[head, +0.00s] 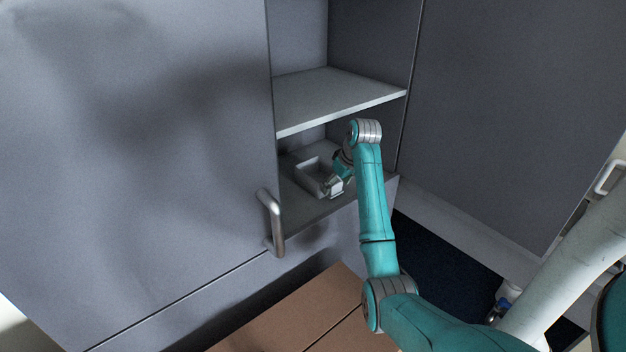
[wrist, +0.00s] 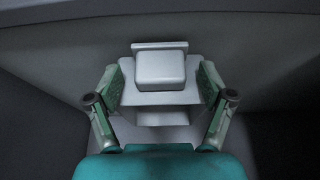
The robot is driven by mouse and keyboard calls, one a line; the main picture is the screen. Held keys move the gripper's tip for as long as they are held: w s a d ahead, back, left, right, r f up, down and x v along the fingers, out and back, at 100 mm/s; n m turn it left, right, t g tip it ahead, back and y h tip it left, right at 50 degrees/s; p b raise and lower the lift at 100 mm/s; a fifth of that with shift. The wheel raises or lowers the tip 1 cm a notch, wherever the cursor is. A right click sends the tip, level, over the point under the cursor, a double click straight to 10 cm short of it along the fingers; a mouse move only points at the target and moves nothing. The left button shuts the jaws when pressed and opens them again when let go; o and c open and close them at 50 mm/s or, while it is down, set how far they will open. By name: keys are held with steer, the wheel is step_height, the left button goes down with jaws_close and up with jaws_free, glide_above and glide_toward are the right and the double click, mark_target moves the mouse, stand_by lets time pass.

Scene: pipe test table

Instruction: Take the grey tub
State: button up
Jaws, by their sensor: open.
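The grey tub (head: 309,183) is a small open-topped box on the lower shelf of the cabinet, partly covered by my gripper in the head view. My gripper (head: 338,181) is at the tub's right side. In the wrist view, my gripper (wrist: 160,82) is open, with one green finger on each side of a pale block-like part (wrist: 160,70), which looks like part of the tub. Gaps show between the fingers and this part, but whether the fingertips touch anything is unclear.
The middle shelf (head: 335,97) lies above my wrist. A door with a bar handle (head: 272,222) is at the left of the opening, and a flat grey panel (head: 500,110) is at the right. Brown boards (head: 305,315) are below.

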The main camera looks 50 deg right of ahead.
steer(key=c, duration=1.3)
steer(key=shift+r, duration=0.15)
